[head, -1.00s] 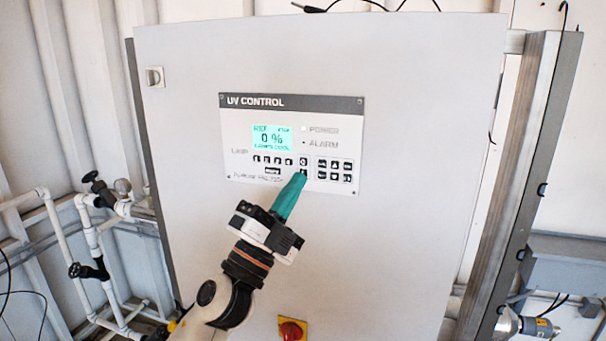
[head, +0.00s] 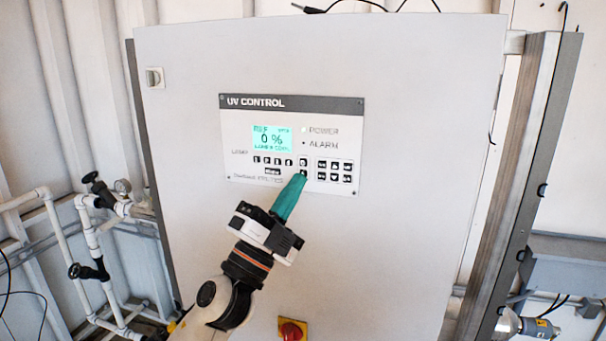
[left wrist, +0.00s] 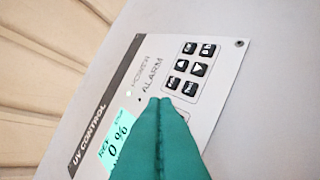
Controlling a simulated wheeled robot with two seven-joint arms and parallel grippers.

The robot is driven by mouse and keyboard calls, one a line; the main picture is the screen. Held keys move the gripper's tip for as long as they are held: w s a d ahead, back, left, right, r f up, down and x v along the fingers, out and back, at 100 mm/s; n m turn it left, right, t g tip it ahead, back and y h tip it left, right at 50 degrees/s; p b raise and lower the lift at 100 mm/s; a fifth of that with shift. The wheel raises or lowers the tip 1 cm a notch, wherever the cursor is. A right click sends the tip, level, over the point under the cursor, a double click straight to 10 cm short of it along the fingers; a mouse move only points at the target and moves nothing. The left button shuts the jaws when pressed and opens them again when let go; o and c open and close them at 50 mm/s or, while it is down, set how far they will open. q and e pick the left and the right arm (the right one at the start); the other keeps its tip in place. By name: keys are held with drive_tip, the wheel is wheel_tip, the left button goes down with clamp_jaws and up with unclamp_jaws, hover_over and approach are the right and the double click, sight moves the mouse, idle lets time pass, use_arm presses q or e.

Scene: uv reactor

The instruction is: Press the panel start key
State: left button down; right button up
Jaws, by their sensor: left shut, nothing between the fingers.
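The UV control panel (head: 240,168) is on the front of a large grey cabinet. Its lit display (head: 271,139) reads 0 %. Small black keys sit below the display, with a separate key block (head: 334,171) to the right. My left gripper (head: 299,177) is shut and empty, its teal fingertips at the lower edge of the keys, just under the key (head: 303,162) in the column right of the lamp keys. The fingertips hide part of a key there; I cannot tell whether they touch it. In the left wrist view the shut fingers (left wrist: 160,102) cover the lower panel. My right gripper is out of view.
A red knob on a yellow plate (head: 292,330) is low on the cabinet (head: 420,200). A small latch (head: 154,77) is at its upper left. White pipes with black valves (head: 88,270) stand at the left. A metal post (head: 520,180) stands at the right.

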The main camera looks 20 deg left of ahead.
use_arm(q)
drive_tip(key=shift+w, duration=0.1)
idle(0.7)
drive_tip(key=shift+w, duration=0.35)
drive_tip(key=shift+w, duration=0.2)
idle(0.5)
drive_tip(key=shift+s, duration=0.7)
drive_tip(key=s+p, duration=0.1)
drive_tip(key=s, duration=0.4)
idle(0.7)
